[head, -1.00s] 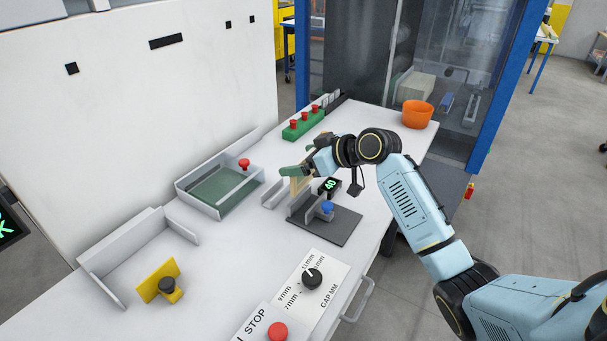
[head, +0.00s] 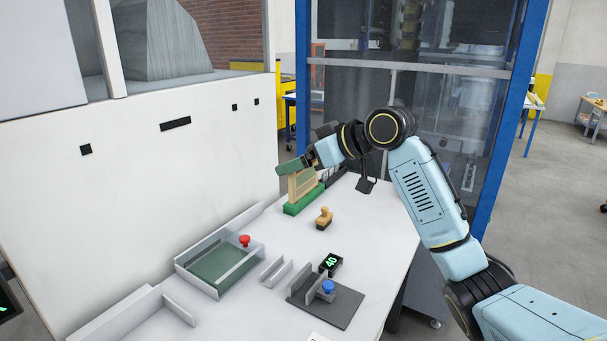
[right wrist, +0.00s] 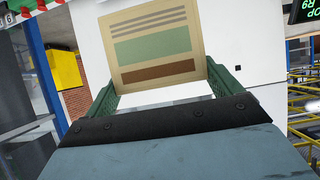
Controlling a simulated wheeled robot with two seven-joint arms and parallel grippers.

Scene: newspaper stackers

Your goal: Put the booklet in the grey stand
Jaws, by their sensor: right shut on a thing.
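My right gripper (head: 296,163) is shut on a tan booklet (head: 302,183), which hangs upright below the green fingers, in front of the green block at the back of the bench. In the right wrist view the booklet (right wrist: 155,45) stands between the fingers, showing grey stripes, a green panel and a brown band. Two grey fixtures stand on the bench nearer the front: a small low-walled channel (head: 277,272) and an upright plate on a dark base (head: 340,309) with a blue knob. Both look empty of booklets. My left gripper is out of view.
A green block (head: 300,205) is partly hidden by the booklet. A wooden stamp (head: 324,217), a display reading 40 (head: 331,263) and a grey-walled tray (head: 192,281) with a red knob (head: 245,240) share the white bench (head: 375,240). A blue-framed cabinet stands behind.

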